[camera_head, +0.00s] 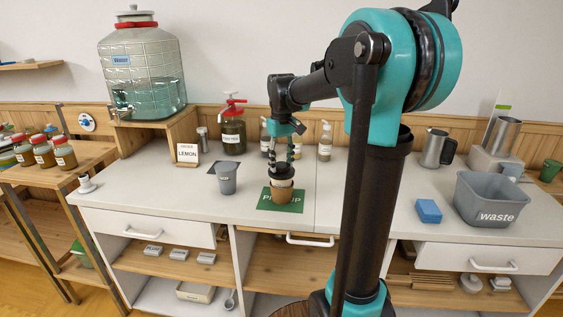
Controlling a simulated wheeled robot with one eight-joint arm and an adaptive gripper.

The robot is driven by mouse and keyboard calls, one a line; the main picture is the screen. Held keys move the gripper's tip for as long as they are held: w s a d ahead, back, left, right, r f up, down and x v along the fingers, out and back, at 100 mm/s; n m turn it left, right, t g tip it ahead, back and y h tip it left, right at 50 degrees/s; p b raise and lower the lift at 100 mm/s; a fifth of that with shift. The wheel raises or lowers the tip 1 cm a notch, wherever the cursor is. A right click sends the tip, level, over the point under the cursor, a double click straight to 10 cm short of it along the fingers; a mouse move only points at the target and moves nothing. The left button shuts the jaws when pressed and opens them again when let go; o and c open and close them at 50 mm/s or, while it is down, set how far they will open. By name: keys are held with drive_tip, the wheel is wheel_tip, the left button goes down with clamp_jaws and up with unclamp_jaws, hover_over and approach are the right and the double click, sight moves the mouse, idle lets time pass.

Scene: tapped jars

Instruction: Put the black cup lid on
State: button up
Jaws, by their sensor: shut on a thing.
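A brown paper cup (282,195) with a pale rim stands upright on a green pickup mat (263,203) near the counter's front edge. My gripper (281,163) points down directly above the cup. It is shut on a dark, flat thing, which looks like the black cup lid (281,171), at or just over the cup's rim. I cannot tell whether the lid touches the rim, as it is small and partly hidden by the fingers.
A grey cup (227,178) stands left of the mat. A red-topped jar (233,130) and bottles (325,141) stand behind. A blue sponge (428,211) and grey waste bin (490,201) are at right. A water dispenser (143,75) is at back left.

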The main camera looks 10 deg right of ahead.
drive_tip(key=o, duration=1.2)
wheel_tip(320, 180, up, 12)
